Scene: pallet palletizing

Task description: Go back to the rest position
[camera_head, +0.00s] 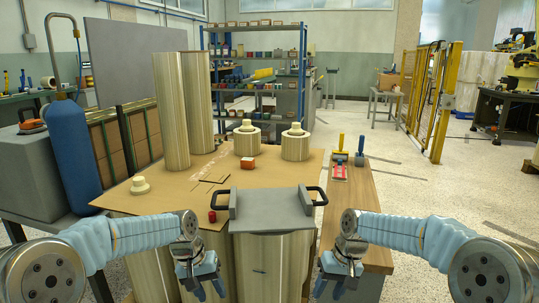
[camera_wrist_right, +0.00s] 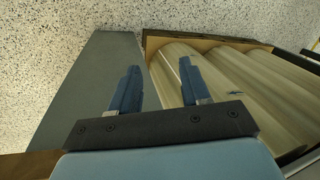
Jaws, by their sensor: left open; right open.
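My left gripper (camera_head: 206,280) hangs at the front left of the pallet load, with its fingers apart and nothing between them. My right gripper (camera_head: 340,277) hangs at the front right, beside the wooden side table, also open and empty. In the right wrist view its two blue fingers (camera_wrist_right: 157,90) are spread, with cream rolls and floor beyond them. A grey plate with two black handles (camera_head: 272,208) lies on top of the front cream rolls (camera_head: 272,262), between my two grippers and apart from both.
A cardboard sheet (camera_head: 170,193) carries two tall rolls (camera_head: 171,110), short rolls (camera_head: 294,145) and small items. A wooden side table (camera_head: 355,217) with hand tools stands at right. A blue cylinder (camera_head: 72,145) stands at left. The floor at right (camera_head: 435,190) is mostly clear.

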